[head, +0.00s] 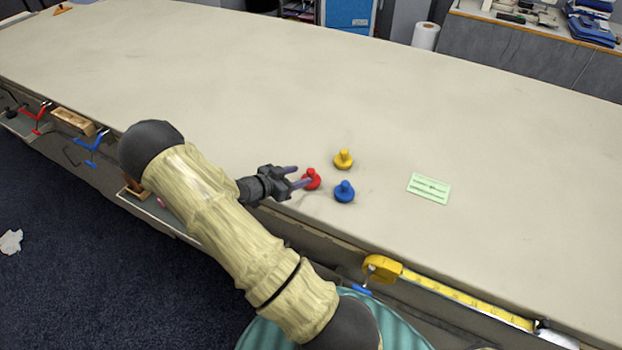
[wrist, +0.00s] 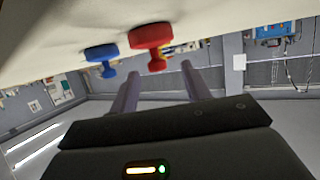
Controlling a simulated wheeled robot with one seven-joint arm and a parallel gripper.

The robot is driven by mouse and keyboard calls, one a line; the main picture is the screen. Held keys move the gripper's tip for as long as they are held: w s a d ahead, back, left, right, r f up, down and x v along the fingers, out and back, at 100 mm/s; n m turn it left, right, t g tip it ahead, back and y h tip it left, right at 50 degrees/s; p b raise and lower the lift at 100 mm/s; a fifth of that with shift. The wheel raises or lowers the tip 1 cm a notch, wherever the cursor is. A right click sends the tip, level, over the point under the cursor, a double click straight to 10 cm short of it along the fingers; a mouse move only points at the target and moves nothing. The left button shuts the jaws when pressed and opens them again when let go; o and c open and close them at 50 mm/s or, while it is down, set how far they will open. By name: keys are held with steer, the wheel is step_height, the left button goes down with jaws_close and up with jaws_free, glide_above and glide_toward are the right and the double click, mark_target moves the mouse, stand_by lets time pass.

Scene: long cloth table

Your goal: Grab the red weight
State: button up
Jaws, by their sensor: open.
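The red weight (head: 312,179) stands on the cloth table (head: 240,75), near its front edge. My gripper (head: 300,177) is open and reaches in from the left, with its fingertips close beside the red weight. In the wrist view the red weight (wrist: 150,40) appears just beyond the fingers (wrist: 158,80), roughly in line with the gap between them. I cannot tell whether a finger touches it. A blue weight (head: 344,191) stands just right of the red one and also shows in the wrist view (wrist: 101,55). A yellow weight (head: 343,159) stands behind them.
A green printed card (head: 429,188) lies to the right of the weights. A yellow tape measure (head: 383,268) is at the table's front edge. Clamps (head: 92,146) hang along the front left edge. The table behind the weights is clear.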

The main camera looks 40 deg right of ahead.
mark_target(311, 170)
steer(key=shift+d, duration=0.15)
steer(key=x, duration=0.1)
steer(key=p+x, duration=0.2)
steer(key=x, duration=0.1)
steer(key=shift+s+d+r, duration=0.15)
steer(key=shift+s+r, duration=0.1)
steer(key=shift+d+f, duration=0.25)
steer(key=shift+d, duration=0.2)
steer(key=shift+c, duration=0.2)
steer(key=shift+w, duration=0.1)
jaws_close()
